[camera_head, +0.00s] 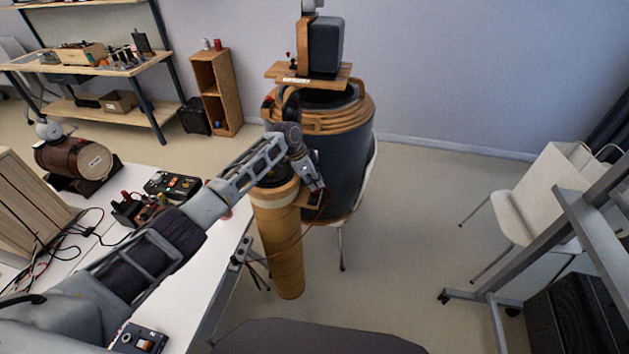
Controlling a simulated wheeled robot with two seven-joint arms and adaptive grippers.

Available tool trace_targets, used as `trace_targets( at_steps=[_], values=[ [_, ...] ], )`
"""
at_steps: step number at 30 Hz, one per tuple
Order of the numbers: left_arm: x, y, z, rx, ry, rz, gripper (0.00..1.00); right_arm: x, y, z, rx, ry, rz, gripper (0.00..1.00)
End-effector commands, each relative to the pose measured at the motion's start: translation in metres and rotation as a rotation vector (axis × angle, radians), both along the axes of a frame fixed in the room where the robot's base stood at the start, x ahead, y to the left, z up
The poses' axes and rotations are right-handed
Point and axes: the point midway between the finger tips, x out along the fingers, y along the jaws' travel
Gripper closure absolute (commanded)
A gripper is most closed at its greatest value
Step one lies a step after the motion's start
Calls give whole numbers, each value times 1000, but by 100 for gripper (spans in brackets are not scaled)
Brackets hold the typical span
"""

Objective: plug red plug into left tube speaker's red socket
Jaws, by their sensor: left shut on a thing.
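A tan cardboard tube speaker (280,245) stands upright beside the right edge of the white table. My left arm reaches over the table, and my left gripper (318,186) points down at the right side of the tube's top. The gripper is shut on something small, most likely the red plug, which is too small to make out. A thin red wire (325,207) hangs from the fingertips and loops down past the tube. A small brown piece (311,199) shows by the fingertips. I cannot make out the red socket. My right gripper is not in view.
A large dark barrel (336,150) with a wooden rim stands just behind the gripper. The white table (215,265) holds a wooden keg (72,160), a black control box (172,185) and loose cables. A white chair (540,190) stands right. The floor between is clear.

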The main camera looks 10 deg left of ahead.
Motion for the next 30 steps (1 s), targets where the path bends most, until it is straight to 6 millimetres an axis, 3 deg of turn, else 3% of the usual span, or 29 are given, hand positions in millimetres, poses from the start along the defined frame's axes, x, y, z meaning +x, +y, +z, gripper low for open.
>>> trace_targets(
  at_steps=[7, 8, 13, 30],
  values=[
    [-1, 0, -5, 1, 3, 0, 100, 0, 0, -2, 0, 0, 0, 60],
    [-1, 0, -4, 1, 2, 1, 80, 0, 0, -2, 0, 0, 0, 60],
    [0, 0, -4, 1, 2, 1, 58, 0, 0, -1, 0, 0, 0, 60],
    [1, 1, 5, 0, -3, 2, 58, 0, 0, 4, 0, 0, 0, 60]
  ],
)
